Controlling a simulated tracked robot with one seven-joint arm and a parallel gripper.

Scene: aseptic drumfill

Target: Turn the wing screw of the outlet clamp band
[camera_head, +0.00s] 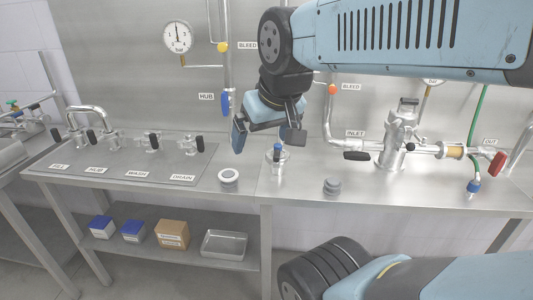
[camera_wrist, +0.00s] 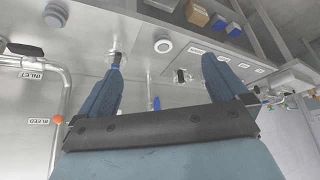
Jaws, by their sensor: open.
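In the head view the label reading OUT (camera_head: 490,141) is on the wall at the far right. Below it the pipe run has a red handle (camera_head: 497,163) and a brass-coloured section (camera_head: 455,151). I cannot make out a clamp band or wing screw there; they are too small or hidden. My gripper (camera_head: 268,137) is open and empty above the middle of the bench, well left of the outlet pipe. In the wrist view its two blue fingers (camera_wrist: 162,62) stand wide apart with nothing between the tips. The outlet pipe does not show in the wrist view.
A white ring (camera_head: 228,178) and a grey cap (camera_head: 332,185) lie on the bench. The steel inlet body (camera_head: 397,140) with a black handle (camera_head: 357,156) stands between my gripper and the outlet.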

